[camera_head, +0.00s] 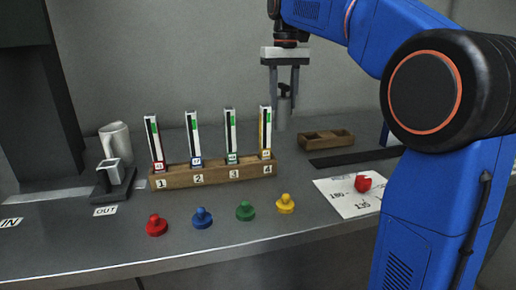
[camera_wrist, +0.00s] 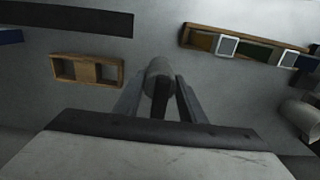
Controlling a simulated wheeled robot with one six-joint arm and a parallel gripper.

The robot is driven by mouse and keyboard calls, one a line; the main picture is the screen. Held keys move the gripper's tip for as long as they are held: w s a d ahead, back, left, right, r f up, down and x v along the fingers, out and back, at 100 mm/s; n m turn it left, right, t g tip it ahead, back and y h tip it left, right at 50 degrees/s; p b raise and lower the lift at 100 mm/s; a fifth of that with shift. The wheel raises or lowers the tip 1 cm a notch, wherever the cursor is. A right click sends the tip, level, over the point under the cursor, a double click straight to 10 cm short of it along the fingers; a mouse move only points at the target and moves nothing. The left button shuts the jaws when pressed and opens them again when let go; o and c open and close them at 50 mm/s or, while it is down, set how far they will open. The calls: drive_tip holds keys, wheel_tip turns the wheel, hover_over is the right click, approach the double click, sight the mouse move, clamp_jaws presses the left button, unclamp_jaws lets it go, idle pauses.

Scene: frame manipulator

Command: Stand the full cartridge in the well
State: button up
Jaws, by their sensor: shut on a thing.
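My gripper (camera_head: 284,92) hangs above the back of the bench, right of the rack, shut on a grey cylinder (camera_head: 283,115) with a narrower knob on top. In the wrist view the cylinder (camera_wrist: 158,72) sits between both fingers. Cartridges with dark strips and green marks stand upright in the numbered wooden rack (camera_head: 215,176): red-tagged (camera_head: 154,140) at 1, blue-tagged (camera_head: 193,138) at 2, green-tagged (camera_head: 230,135) at 3, yellow-tagged (camera_head: 265,130) at 4. I cannot tell which is full. A dark stand with a pale square socket (camera_head: 111,165), possibly the well, is by the OUT label.
Red (camera_head: 157,225), blue (camera_head: 202,219), green (camera_head: 245,211) and yellow (camera_head: 286,205) knobbed pieces line the front. A wooden tray (camera_head: 326,141) is behind a dark strip (camera_head: 356,157). A red dial-like piece (camera_head: 363,184) lies on a marked sheet (camera_head: 340,197). A pale jug (camera_head: 116,140) stands left.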

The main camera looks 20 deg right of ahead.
sight(282, 130)
drive_tip(key=shift+w+f, duration=0.1)
drive_tip(key=shift+f, duration=4.85)
drive_tip(key=shift+f, duration=0.1)
drive_tip(key=o, duration=1.3)
